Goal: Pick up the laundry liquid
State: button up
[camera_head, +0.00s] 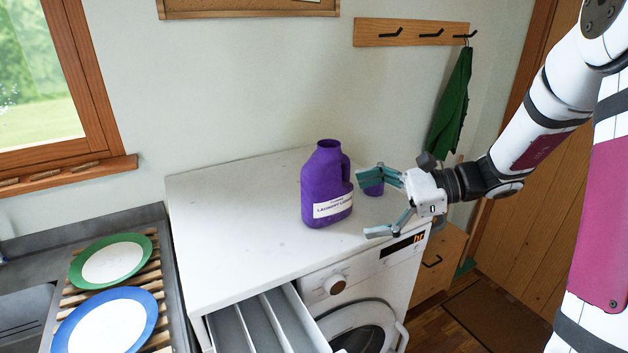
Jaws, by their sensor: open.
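The laundry liquid (322,190) is a purple jug with a white label, standing upright on the white top of the washing machine (235,235). Its handle is on the right side. My gripper (370,202) is open and empty, just right of the jug, with its fingers pointing left toward it. A gap shows between the lower finger and the jug; the upper finger is close to the jug's handle side, and I cannot tell if it touches. A small purple cup or cap (374,189) is partly hidden behind the upper finger.
The detergent drawer (262,325) is pulled out at the front. A green-rimmed plate (112,259) and a blue-rimmed plate (106,325) lie on a wooden rack at left. A green cloth (452,105) hangs from a hook rail (410,33). The top left of the jug is clear.

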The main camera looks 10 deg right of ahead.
jog(key=w+d+f+m+t+y+p, duration=0.1)
jog(key=w+d+f+m+t+p, duration=0.1)
jog(key=w+d+m+t, duration=0.55)
jog(key=g, duration=0.2)
send_near(340, 183)
jog(key=w+d+x, duration=0.1)
jog(key=x, duration=0.4)
jog(key=shift+n+t, duration=0.25)
jog(key=shift+n, duration=0.2)
jog(key=shift+f+p+x, duration=0.2)
jog(key=shift+p+x, duration=0.35)
jog(key=shift+x, duration=1)
jog(key=shift+f+p+x, duration=0.15)
jog(key=shift+p+x, duration=0.35)
jog(key=shift+x, duration=1.05)
jog(key=shift+s+f, duration=0.15)
grip_shut()
jog(key=shift+a, duration=0.1)
